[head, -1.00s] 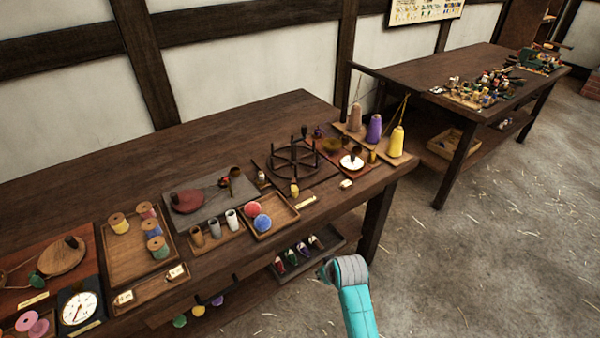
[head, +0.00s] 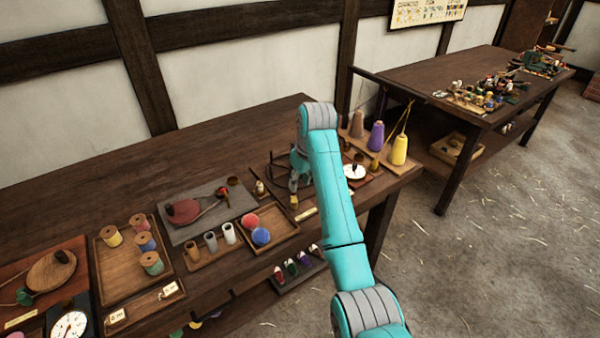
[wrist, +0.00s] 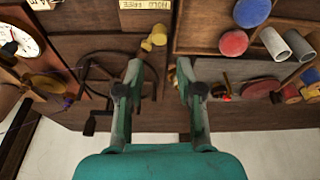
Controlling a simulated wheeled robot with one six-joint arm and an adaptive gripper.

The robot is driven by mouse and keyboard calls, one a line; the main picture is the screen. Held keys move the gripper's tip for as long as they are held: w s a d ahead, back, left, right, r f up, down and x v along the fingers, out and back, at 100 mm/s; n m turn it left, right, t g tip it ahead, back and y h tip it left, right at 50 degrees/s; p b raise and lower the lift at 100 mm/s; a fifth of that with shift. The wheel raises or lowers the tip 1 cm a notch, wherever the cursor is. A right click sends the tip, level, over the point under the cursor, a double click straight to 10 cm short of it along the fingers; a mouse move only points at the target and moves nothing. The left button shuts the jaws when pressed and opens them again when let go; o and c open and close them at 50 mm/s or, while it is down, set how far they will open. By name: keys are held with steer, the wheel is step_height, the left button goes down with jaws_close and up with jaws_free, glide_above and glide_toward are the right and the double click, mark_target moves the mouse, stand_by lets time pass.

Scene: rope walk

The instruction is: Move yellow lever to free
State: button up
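The yellow lever (wrist: 153,38) shows in the wrist view as a stubby yellow piece beside a pale label reading HOLD FREE (wrist: 145,4). In the head view the yellow lever (head: 294,202) is at the front of the dark spoked wheel's board, left of the label (head: 306,214). My gripper (wrist: 158,68) is open and empty in the wrist view, its fingers pointing towards the board.
The dark spoked wheel (wrist: 95,75) lies left of my fingers in the wrist view. A tray with a red ball (head: 249,221) and a blue ball (head: 261,236) is left of the lever. Yarn cones (head: 399,150) stand to the right. The table's back strip is clear.

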mark_target(295, 200)
steer(key=shift+x, duration=5.25)
steer(key=shift+a, duration=0.15)
steer(key=shift+w, duration=0.1)
steer(key=shift+w+d, duration=0.2)
steer(key=shift+d, duration=0.6)
steer(key=shift+w+d, duration=0.45)
steer(key=shift+d, duration=0.15)
steer(key=shift+w+d, duration=0.35)
steer(key=shift+w, duration=0.2)
steer(key=shift+w+d, duration=0.3)
steer(key=shift+w, duration=0.2)
steer(key=shift+s+a, duration=0.1)
steer(key=shift+s, duration=0.1)
